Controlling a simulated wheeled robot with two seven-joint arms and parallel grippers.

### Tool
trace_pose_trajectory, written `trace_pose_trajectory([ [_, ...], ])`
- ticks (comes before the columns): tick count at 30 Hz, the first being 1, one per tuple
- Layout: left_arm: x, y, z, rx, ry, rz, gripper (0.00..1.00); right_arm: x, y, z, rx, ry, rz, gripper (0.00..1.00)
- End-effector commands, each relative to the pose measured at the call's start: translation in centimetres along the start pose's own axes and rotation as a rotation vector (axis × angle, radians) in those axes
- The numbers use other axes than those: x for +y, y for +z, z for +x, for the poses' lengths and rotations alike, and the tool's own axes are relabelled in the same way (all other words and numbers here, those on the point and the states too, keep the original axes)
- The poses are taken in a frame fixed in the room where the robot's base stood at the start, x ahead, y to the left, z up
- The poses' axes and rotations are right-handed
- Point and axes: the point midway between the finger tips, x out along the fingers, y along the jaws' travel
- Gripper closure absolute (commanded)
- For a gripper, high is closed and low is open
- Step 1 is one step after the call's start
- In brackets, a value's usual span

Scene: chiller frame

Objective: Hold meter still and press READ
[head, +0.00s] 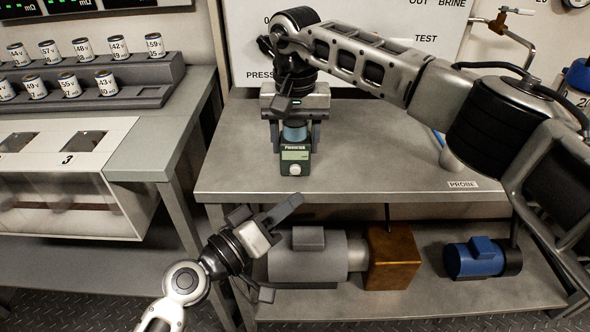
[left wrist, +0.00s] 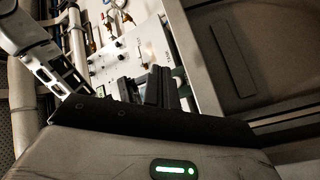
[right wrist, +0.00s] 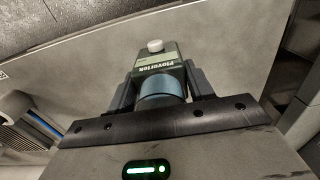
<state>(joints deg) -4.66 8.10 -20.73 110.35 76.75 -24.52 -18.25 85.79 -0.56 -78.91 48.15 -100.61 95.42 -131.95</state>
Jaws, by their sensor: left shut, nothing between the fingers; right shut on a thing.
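The meter (head: 295,163) is a small dark green device with a pale display and a round white button (head: 295,170). My right gripper (head: 296,128) is shut on its blue section near the bench's front edge. In the right wrist view the meter (right wrist: 160,61) sits between the two fingers, with the white button (right wrist: 155,46) beyond them. I cannot tell whether the meter touches the bench. My left gripper (head: 290,205) is shut and empty, below and apart from the meter, in front of the bench edge. Its closed fingers show in the left wrist view (left wrist: 157,88).
The grey bench (head: 370,165) is mostly clear, with a PROBE label (head: 462,184) at its front. A grey motor (head: 305,262), a copper-coloured box (head: 393,257) and a blue pump (head: 474,258) occupy the lower shelf. A can rack (head: 130,92) stands at left.

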Motion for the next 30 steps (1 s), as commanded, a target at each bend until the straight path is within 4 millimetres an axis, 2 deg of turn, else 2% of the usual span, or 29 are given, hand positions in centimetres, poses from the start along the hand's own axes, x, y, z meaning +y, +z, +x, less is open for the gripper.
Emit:
trace_pose_trajectory([
  [6, -1.4, -1.4, 1.9, 0.000, 0.001, 0.001, 1.00, 0.0, 0.0, 0.1, -0.001, 0.001, 0.000, 0.61],
  [12, -2.0, -2.0, 2.8, -0.001, 0.000, 0.001, 1.00, 0.0, 0.0, 0.1, -0.001, 0.001, 0.000, 0.61],
  [30, -2.1, -2.1, 2.9, 0.000, 0.000, 0.000, 1.00, 0.0, 0.0, 0.1, -0.001, 0.001, 0.000, 0.61],
])
